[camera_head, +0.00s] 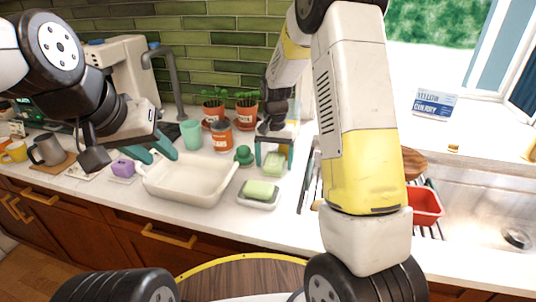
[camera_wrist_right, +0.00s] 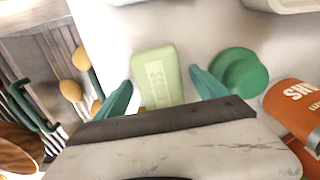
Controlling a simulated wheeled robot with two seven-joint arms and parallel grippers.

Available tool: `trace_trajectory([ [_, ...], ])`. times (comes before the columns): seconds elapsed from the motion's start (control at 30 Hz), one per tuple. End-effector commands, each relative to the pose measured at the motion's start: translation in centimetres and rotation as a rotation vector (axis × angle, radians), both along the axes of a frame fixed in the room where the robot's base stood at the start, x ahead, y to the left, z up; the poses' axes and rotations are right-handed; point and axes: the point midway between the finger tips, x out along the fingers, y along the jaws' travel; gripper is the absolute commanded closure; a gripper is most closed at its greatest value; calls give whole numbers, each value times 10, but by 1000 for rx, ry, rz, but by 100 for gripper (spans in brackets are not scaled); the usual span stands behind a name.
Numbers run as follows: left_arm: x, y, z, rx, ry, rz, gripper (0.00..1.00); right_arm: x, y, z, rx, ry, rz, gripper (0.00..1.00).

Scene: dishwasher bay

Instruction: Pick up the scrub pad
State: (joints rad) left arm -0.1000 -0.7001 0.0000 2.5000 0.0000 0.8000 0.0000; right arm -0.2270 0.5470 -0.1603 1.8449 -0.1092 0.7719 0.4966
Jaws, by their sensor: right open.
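I cannot tell for certain which item is the scrub pad. A pale green block (camera_head: 275,163) lies on the counter under my right gripper (camera_head: 274,153). In the right wrist view this block (camera_wrist_right: 158,76) has raised lettering and lies between and beyond the open teal fingers (camera_wrist_right: 160,95), with nothing gripped. A second pale green block (camera_head: 260,190) lies on a small white dish (camera_head: 258,203) in front. A dark green round item (camera_head: 244,155), also in the wrist view (camera_wrist_right: 240,74), stands just beside the right gripper. My left gripper (camera_head: 153,152) is open and empty by the basin.
A cream basin (camera_head: 187,190) stands left of the dish. An orange can (camera_head: 222,136), a teal cup (camera_head: 191,134) and potted plants (camera_head: 246,109) are behind. A purple block (camera_head: 122,168) is far left. A rack and sink (camera_head: 480,220) lie right.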

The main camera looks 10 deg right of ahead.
Motion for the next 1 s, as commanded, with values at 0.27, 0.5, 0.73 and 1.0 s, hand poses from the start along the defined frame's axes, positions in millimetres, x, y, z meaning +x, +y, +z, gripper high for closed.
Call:
trace_trajectory([
  [0.27,0,0,0,0,0,0,64,0,0,0,0,0,0,42],
  [0.5,0,0,0,0,0,0,64,0,0,1,0,0,0,89],
  [0.73,0,0,0,0,0,0,64,0,0,1,0,-1,0,90],
  [1.0,0,0,0,0,0,0,64,1,0,23,1,-4,0,90],
])
